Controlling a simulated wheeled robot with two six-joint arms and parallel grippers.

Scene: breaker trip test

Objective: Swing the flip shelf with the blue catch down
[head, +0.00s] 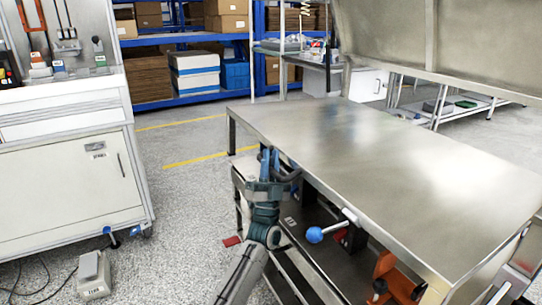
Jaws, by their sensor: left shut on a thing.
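The flip shelf (390,165) is a large bare steel panel. It stands out level on the right side of the head view. My left gripper (268,165) is at that near edge, towards the shelf's left end, with the catch lower and to the right. It is shut on what looks like the shelf's edge; its own jaws hide the exact contact. My right gripper is out of view.
An orange bracket (395,278) sits under the shelf's near right part. A dark lower rack (310,240) lies below the shelf. A white cabinet (65,180) stands at left, and a small grey box (93,274) lies on the floor. The floor between is mostly clear.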

